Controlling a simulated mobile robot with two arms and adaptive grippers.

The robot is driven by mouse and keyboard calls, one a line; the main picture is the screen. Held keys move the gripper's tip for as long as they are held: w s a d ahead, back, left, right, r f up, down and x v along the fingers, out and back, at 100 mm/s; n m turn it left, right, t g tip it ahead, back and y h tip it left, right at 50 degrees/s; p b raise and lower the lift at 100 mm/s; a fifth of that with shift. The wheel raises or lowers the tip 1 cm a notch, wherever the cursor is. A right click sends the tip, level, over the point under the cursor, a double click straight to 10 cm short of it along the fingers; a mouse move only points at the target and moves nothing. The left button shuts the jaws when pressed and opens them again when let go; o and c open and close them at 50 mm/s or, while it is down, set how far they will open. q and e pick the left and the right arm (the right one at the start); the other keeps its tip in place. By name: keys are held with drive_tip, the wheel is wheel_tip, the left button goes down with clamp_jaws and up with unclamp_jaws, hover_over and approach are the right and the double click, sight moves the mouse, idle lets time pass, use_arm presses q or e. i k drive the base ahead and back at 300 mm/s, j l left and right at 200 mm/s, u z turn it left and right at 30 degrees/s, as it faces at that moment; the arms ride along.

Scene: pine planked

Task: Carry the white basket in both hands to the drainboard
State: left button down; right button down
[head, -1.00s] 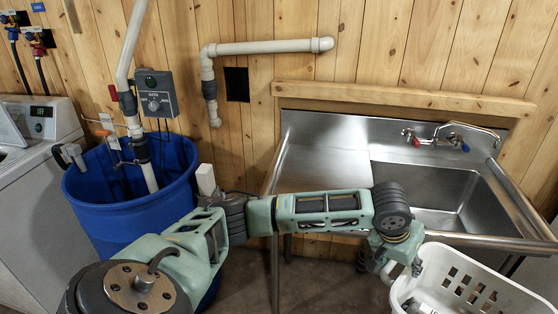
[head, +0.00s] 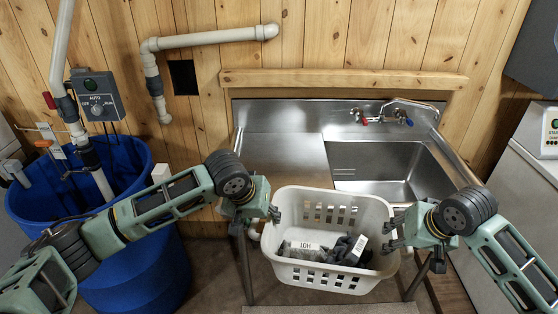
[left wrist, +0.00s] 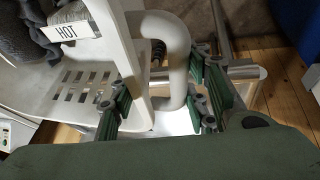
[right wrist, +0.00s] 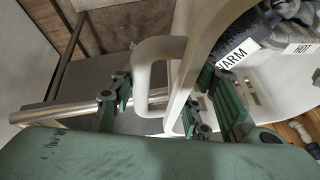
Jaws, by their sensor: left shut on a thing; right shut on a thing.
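The white basket (head: 330,206) hangs in front of the steel sink unit in the head view, held between my two grippers, with dark and grey cloths and white tags reading HOT and WARM inside. My left gripper (head: 272,212) is shut on its left handle, which shows in the left wrist view (left wrist: 178,55). My right gripper (head: 392,232) is shut on its right handle, seen in the right wrist view (right wrist: 150,75). The drainboard (head: 275,160) is the flat steel surface left of the sink basin (head: 380,170), behind the basket. It looks bare.
A blue barrel (head: 140,265) with a pipe and control box stands at the left, near my left arm. A tap (head: 385,114) is above the basin. A white machine (head: 530,170) stands at the right. The sink's front legs are beside the basket.

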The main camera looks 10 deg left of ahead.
sight(284, 169)
drive_tip(key=i+j, duration=1.05)
drive_tip(key=i, duration=0.25)
